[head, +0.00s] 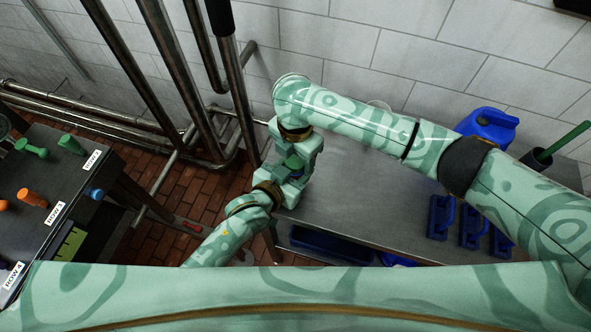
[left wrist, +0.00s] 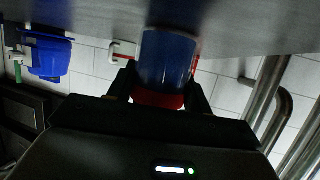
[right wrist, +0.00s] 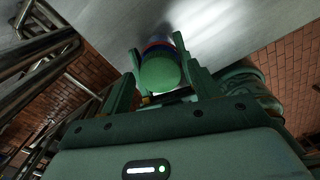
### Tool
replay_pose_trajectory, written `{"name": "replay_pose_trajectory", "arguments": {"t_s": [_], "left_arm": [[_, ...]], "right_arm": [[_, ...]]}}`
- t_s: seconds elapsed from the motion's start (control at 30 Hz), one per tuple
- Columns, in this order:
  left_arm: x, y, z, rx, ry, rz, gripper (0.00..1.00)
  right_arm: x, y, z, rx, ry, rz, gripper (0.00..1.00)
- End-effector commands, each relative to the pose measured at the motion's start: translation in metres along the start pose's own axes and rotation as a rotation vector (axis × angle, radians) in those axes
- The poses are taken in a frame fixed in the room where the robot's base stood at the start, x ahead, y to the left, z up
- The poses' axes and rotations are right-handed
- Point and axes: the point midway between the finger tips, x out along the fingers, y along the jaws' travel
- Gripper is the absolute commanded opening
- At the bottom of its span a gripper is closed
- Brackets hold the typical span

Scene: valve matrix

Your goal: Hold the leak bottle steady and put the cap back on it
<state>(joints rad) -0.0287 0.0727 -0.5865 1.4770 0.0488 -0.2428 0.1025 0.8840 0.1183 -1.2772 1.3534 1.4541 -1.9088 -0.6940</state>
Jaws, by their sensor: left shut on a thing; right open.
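The leak bottle (left wrist: 167,55) is a blue cylinder with a red band (left wrist: 158,100) in the left wrist view. My left gripper (left wrist: 160,88) is shut on it. A green round cap (right wrist: 160,72) shows in the right wrist view, in line with the blue and red bottle (right wrist: 157,45) behind it. My right gripper (right wrist: 161,75) is open, its fingers on either side of the cap. In the head view the green cap (head: 294,162) shows in part between the two hands, and most of the bottle is hidden. I cannot tell whether the cap is seated.
A grey metal table (head: 350,190) lies under and right of the hands. Pipes (head: 180,70) rise at the left. A valve bench (head: 70,190) stands far left.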

Motion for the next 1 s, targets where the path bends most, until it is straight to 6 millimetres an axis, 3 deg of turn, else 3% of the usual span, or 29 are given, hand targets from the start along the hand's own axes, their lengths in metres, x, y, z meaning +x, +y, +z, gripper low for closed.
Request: {"name": "replay_pose_trajectory", "arguments": {"t_s": [0.17, 0.33, 0.53, 0.77, 0.93, 0.97, 1.0], "left_arm": [[0.0000, 0.0000, 0.0002, 0.000, -0.001, 0.000, 0.00], [0.0000, 0.0000, 0.0002, 0.000, -0.001, 0.000, 0.00], [0.0000, -0.0001, 0.0003, 0.000, -0.001, 0.000, 0.00], [0.0000, -0.0001, 0.0003, 0.000, -0.001, 0.000, 0.00], [0.0000, -0.0001, 0.0003, 0.000, -0.001, 0.000, 0.00], [0.0000, -0.0001, 0.0003, 0.000, -0.001, 0.000, 0.00], [0.0000, -0.0001, 0.0003, 0.000, -0.001, 0.000, 0.00]], "right_arm": [[-0.0001, 0.0000, -0.0001, 0.000, 0.000, 0.000, 0.62], [-0.0002, 0.0000, -0.0001, 0.000, 0.000, 0.000, 0.16], [-0.0003, -0.0001, -0.0001, 0.020, 0.000, 0.000, 0.16], [0.0000, -0.0001, -0.0001, 0.409, 0.000, 0.000, 0.16], [0.0000, -0.0001, -0.0001, 0.426, 0.000, 0.000, 0.16], [0.0000, -0.0001, -0.0001, 0.425, 0.000, 0.000, 0.51], [0.0000, -0.0001, -0.0001, 0.425, 0.000, 0.000, 0.62]]}}
